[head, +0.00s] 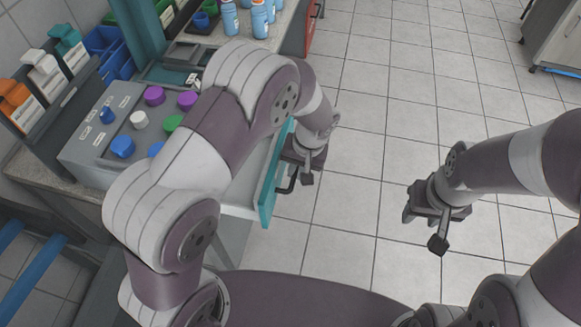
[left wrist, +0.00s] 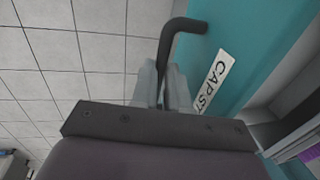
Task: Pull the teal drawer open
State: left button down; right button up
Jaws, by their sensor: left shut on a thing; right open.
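The teal drawer front (head: 270,185) shows in the head view under the counter, right of my left arm. It stands out from the cabinet, with part of the drawer's side visible behind it. My left gripper (left wrist: 163,95) is shut on the dark bar handle (left wrist: 178,35). In the head view the left gripper (head: 293,172) is at the drawer front. My right gripper (head: 428,215) is open and empty over the floor.
A grey box with coloured knobs (head: 90,150) stands on the counter, beside bins of boxes (head: 40,75). Blue-labelled bottles (head: 260,20) stand at the back. The tiled floor (head: 370,120) right of the drawer is clear. A cabinet (head: 558,40) stands at the far right.

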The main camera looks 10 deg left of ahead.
pick_arm(q)
jog(key=shift+w+d, duration=0.1)
jog(key=shift+w, duration=0.05)
jog(key=c, duration=1.2)
grip_release()
jog(key=shift+c, duration=0.2)
jog(key=shift+o, duration=0.6)
jog(key=shift+w, duration=0.15)
notch_tip(320, 180, up, 12)
jog(key=d, duration=0.2)
jog(key=shift+d+r+p, duration=0.2)
jog(key=shift+p, duration=0.25)
